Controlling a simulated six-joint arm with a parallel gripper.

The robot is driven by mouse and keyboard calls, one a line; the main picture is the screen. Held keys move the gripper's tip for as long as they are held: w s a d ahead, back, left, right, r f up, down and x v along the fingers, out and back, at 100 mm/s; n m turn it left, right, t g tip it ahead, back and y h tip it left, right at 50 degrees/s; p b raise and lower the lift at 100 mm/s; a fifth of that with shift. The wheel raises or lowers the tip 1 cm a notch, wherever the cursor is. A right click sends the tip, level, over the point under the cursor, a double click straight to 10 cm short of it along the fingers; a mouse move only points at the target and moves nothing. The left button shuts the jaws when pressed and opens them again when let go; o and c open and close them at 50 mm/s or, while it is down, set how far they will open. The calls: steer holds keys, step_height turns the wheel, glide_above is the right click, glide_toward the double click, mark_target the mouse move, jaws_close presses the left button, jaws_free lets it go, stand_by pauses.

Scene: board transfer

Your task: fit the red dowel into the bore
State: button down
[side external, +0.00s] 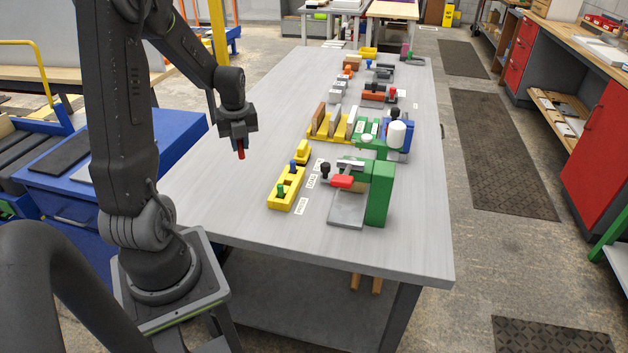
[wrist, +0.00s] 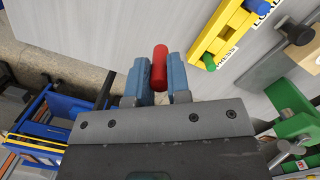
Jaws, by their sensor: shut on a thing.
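My gripper (side external: 239,141) is shut on the red dowel (side external: 241,154) and holds it above the left part of the grey table. In the wrist view the dowel (wrist: 160,65) stands out between the two blue-grey fingers of my gripper (wrist: 158,82). A yellow block (side external: 274,201) with a green peg (side external: 281,189) and a blue peg (side external: 293,167) lies on the table to the right of the dowel, apart from it. The block also shows in the wrist view (wrist: 222,35).
A green press-like fixture (side external: 380,192) with a red part (side external: 342,181) stands right of the yellow block. Behind are a yellow slotted rack (side external: 318,138) and a white-topped item (side external: 397,134). Several small fixtures line the far table. The table's left side (side external: 215,185) is clear.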

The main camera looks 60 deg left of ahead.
steer(key=w+d+r+n, duration=0.2)
steer(key=w+d+n, duration=0.2)
steer(key=w+d, duration=0.2)
steer(key=w+d+r+n, duration=0.2)
steer(key=w+d+n, duration=0.2)
steer(key=w+d, duration=0.3)
steer(key=w+d+r+n+g, duration=0.1)
steer(key=w+d+r+n, duration=0.1)
steer(key=w+d+n, duration=0.2)
steer(key=shift+w+d+r+h, duration=0.15)
steer(key=shift+w+d+r, duration=0.05)
steer(key=shift+w+d, duration=0.6)
steer(key=shift+w+d+r+h, duration=0.2)
steer(key=shift+w+d, duration=0.4)
steer(key=shift+d, duration=0.3)
steer(key=d+n, duration=0.3)
steer(key=d, duration=0.2)
steer(key=shift+s+d+f+n, duration=0.1)
steer(key=shift+d+n, duration=0.1)
steer(key=shift+n, duration=0.2)
steer(key=shift+s+d+f+n+g, duration=0.1)
steer(key=shift+s+d+n+g, duration=0.2)
steer(key=shift+s+d+n, duration=0.15)
